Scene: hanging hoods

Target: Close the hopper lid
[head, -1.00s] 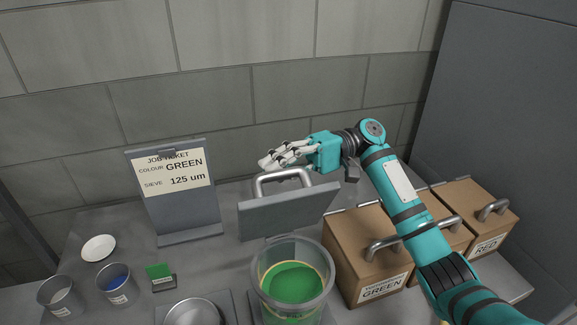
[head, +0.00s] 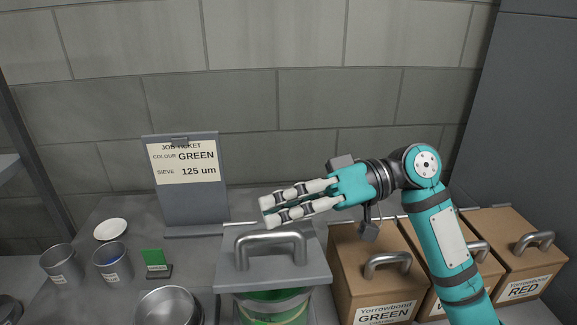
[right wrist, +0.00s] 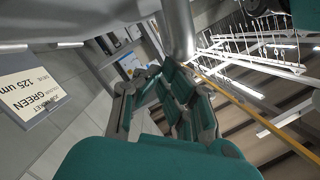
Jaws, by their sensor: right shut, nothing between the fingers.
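The hopper (head: 276,307) is a clear round vessel with green material inside, at the bottom centre of the head view. Its grey lid (head: 233,274) lies over the top, with its upper face and metal handle (head: 271,240) showing. Green shows below the lid's front edge; I cannot tell whether the lid touches the rim. My right gripper (head: 268,212) is shut and empty, just above and behind the handle in the picture. Its fingers point left; contact with the lid is unclear. In the right wrist view the fingers (right wrist: 165,95) are close to a grey metal bar. My left gripper is out of view.
Cardboard-coloured boxes with handles, including a GREEN one (head: 350,285) and a RED one (head: 520,262), stand right of the hopper. A job ticket stand (head: 196,215), a metal pan (head: 168,306), cups and a white dish (head: 110,230) are at left. A wall closes off the back.

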